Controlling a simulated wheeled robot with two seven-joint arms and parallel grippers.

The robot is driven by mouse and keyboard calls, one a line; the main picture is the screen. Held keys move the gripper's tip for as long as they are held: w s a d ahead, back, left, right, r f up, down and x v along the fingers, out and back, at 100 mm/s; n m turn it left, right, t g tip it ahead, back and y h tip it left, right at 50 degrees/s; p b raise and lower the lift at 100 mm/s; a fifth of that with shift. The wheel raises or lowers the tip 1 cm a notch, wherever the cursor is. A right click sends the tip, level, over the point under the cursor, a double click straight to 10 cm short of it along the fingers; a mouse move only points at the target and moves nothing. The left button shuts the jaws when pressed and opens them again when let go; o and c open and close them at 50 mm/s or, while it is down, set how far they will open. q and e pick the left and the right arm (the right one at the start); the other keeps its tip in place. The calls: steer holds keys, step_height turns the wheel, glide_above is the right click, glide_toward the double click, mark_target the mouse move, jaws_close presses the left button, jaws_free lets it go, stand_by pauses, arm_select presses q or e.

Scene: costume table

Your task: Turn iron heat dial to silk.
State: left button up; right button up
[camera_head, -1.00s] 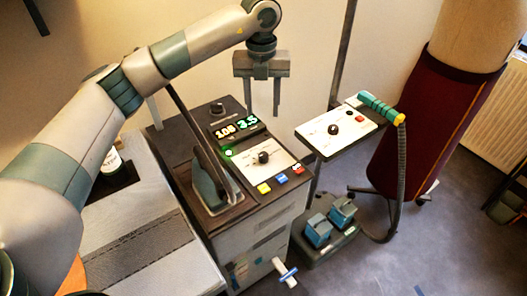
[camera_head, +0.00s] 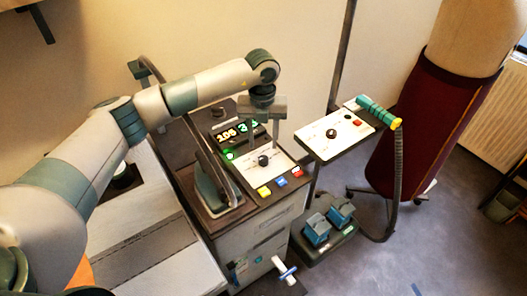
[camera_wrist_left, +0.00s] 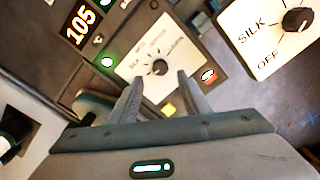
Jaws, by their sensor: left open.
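A black round dial (camera_head: 263,160) sits on a white panel on the dark console; it also shows in the left wrist view (camera_wrist_left: 160,67), ringed by small print too fine to read surely. A second black dial (camera_head: 331,133) is on the separate side panel; in the left wrist view this dial (camera_wrist_left: 298,20) has the words SILK and OFF beside it. My left gripper (camera_head: 264,143) is open and empty above the console dial. In the left wrist view its fingers (camera_wrist_left: 160,77) stand either side of that dial, apart from it. My right gripper is out of view.
A lit display (camera_head: 236,131) and a green lamp (camera_head: 230,156) are near the dial. Yellow, blue and red buttons (camera_head: 281,182) line the console's front. A teal handle (camera_head: 378,111) lies on the side panel.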

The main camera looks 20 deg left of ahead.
mark_target(264, 158)
arm_select(q)
step_height(264, 158, down, 7)
steer(key=shift+p, duration=0.9)
steer(key=c, duration=1)
